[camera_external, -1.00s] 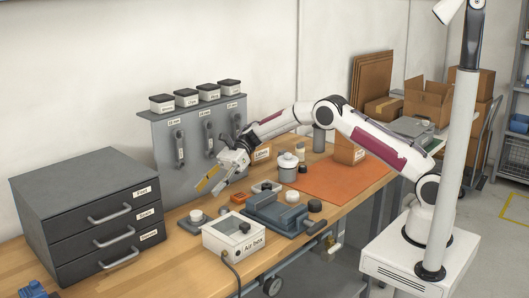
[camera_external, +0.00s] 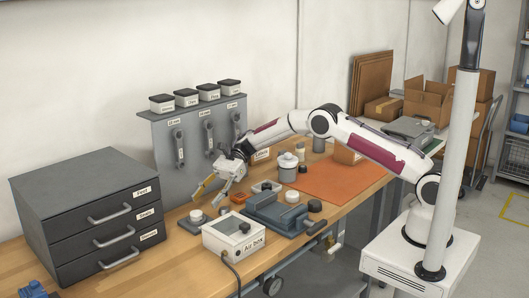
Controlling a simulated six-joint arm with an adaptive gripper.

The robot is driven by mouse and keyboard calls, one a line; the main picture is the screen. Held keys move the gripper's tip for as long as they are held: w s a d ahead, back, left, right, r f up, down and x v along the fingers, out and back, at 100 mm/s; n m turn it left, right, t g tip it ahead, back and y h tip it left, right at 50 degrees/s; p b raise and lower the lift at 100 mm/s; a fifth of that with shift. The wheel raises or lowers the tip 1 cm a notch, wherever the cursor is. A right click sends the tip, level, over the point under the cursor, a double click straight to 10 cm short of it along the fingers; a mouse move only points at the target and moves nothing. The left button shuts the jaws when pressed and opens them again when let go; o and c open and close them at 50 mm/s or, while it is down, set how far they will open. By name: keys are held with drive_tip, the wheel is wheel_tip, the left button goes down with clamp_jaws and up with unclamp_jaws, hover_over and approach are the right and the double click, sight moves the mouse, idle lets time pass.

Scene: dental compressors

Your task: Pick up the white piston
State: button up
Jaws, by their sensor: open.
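A small white round part (camera_external: 196,216), which looks like the white piston, sits on a dark grey plate (camera_external: 186,228) on the wooden bench. It is too small for me to be sure of its shape. My gripper (camera_external: 207,199) is open and empty. It points down and slightly left, above and just right of the white part, apart from it. No part of the white piece appears to be between the fingers.
The white air box (camera_external: 233,238) stands right in front of the plate, with a blue-grey fixture (camera_external: 275,213) beside it. A small orange tray (camera_external: 240,197) lies right of my gripper. The dark drawer cabinet (camera_external: 90,212) stands left. A grey tool panel (camera_external: 185,150) rises behind.

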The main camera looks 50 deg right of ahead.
sight(198, 212)
drive_tip(key=shift+a+f, duration=0.1)
drive_tip(key=shift+a, duration=0.1)
drive_tip(key=shift+f+x, duration=0.2)
drive_tip(key=shift+x, duration=2.45)
drive_tip(key=shift+s+d, duration=0.1)
drive_tip(key=shift+s, duration=0.05)
drive_tip(key=shift+c, duration=0.4)
drive_tip(key=c, duration=1.1)
